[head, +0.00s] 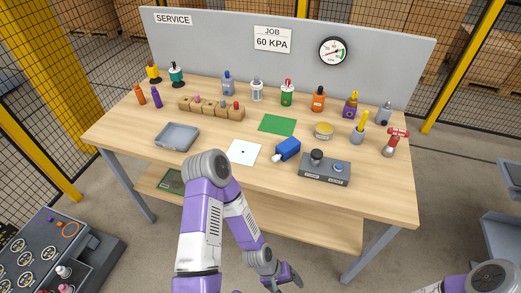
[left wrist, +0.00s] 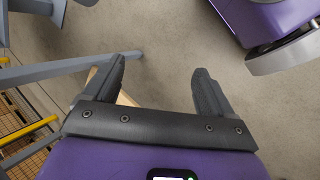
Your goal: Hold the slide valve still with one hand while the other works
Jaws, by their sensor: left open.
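A blue block with a white end (head: 288,149) lies on the workbench right of centre. I cannot tell for sure which of these is the slide valve. My left gripper (head: 289,277) is low in front of the bench's front edge, apart from everything on top. In the left wrist view it (left wrist: 160,78) is open and empty, with bare floor beyond its fingers. My right gripper is out of view; only part of that arm shows at bottom right.
The wooden workbench (head: 120,130) also carries a grey tray (head: 177,136), a white card (head: 243,152), a green mat (head: 277,125) and a wooden rack (head: 210,108). Several bottles line the back, below a grey panel with a gauge (head: 333,51). A red-topped tool (head: 396,141) stands at right.

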